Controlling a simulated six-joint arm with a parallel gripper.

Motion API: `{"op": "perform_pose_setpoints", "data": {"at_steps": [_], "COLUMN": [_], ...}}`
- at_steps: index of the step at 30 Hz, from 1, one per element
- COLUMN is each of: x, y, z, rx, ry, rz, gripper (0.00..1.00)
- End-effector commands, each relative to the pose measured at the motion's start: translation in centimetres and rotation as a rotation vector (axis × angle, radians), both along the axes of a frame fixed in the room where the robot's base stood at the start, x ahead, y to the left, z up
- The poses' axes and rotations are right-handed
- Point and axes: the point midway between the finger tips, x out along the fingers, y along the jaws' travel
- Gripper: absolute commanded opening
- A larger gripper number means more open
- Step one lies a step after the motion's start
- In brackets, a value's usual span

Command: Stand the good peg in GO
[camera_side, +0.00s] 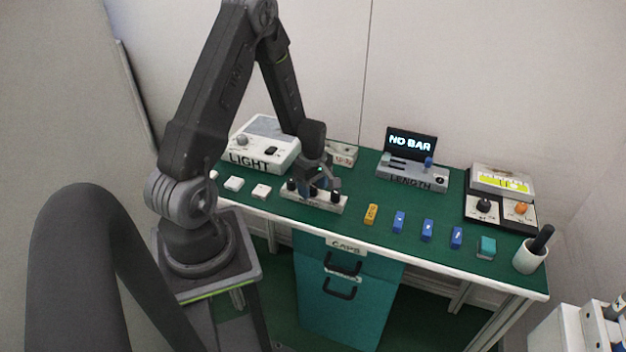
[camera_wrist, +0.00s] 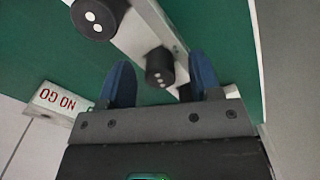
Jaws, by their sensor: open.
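A pale rack (camera_side: 312,201) near the table's front edge holds pegs with black knobs, such as the left peg (camera_side: 291,185) and the right peg (camera_side: 336,196). My gripper (camera_side: 319,184) is over this rack and hides part of it. Another dotted black peg (camera_wrist: 98,13) stands farther along the rack. A NO GO box (camera_wrist: 57,102) is at the left. I cannot make out a GO label.
A LIGHT box (camera_side: 265,150) stands behind left, and a LENGTH gauge (camera_side: 408,177) with a NO BAR display stands behind right. Several small coloured blocks, including a yellow one (camera_side: 371,213), line the front. A white cup (camera_side: 528,258) holds a black item at the right corner.

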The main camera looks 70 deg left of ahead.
Motion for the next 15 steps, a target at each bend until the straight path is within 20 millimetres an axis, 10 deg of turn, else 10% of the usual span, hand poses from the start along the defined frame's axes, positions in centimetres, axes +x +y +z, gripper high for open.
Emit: {"op": "perform_pose_setpoints", "data": {"at_steps": [15], "x": [0.1], "y": [0.1], "z": [9.2], "rx": [0.005], "ry": [-0.006], "rz": [0.0], "gripper": [0.58]}}
